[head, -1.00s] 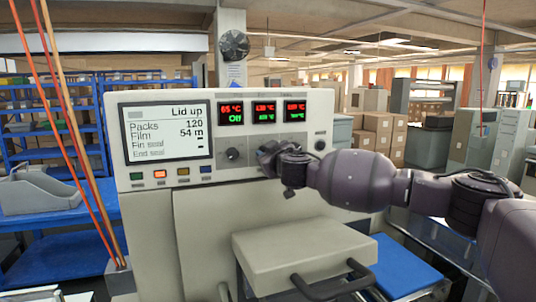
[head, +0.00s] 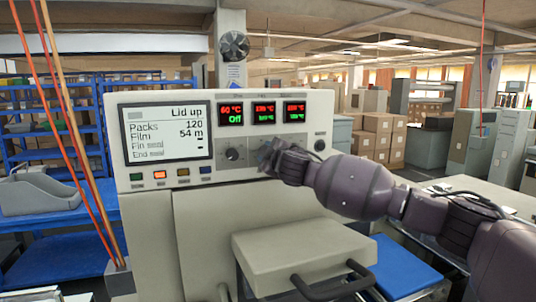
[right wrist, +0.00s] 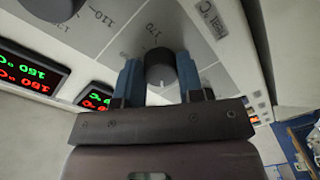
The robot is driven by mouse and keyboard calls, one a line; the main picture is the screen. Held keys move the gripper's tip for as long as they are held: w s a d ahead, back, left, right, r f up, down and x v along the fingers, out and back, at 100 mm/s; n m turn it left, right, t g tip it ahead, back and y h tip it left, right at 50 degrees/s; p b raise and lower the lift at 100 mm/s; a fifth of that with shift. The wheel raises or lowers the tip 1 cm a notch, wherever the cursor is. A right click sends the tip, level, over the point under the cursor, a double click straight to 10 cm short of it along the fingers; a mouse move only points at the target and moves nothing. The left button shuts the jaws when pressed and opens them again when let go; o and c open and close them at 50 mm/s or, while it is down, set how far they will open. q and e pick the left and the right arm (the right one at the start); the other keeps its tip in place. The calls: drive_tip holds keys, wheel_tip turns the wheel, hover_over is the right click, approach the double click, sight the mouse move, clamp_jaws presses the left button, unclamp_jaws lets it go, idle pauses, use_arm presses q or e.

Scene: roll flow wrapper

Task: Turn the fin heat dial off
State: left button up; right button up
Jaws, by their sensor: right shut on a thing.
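The flow wrapper's pale control panel (head: 219,182) carries a row of black dials below three red-and-green displays. My right gripper (head: 266,156) is at the panel, over the dial below the middle display (head: 264,112). In the right wrist view its two blue fingers (right wrist: 160,80) are shut on a black dial (right wrist: 160,68), one on each side. A scale with "170" and a partly hidden "Heat °C" label show beside this dial; the label's first word is unreadable. The left dial (head: 232,154) stands free, and the left display (head: 231,114) reads 60 °C and Off. My left gripper is out of view.
A white screen (head: 168,134) reads "Lid up", with coloured buttons (head: 160,175) below it. A pale lid with a dark handle (head: 330,284) juts out below my right arm. Orange cords (head: 70,125) hang at the left.

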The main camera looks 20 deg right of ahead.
drive_tip(key=shift+a+r+n+h, duration=0.1)
drive_tip(key=shift+n+h, duration=0.2)
drive_tip(key=shift+n, duration=3.1)
drive_tip(key=shift+n+h, duration=0.3)
drive_tip(key=shift+n, duration=3.1)
drive_tip(key=o, duration=0.9)
drive_tip(key=shift+s, duration=0.15)
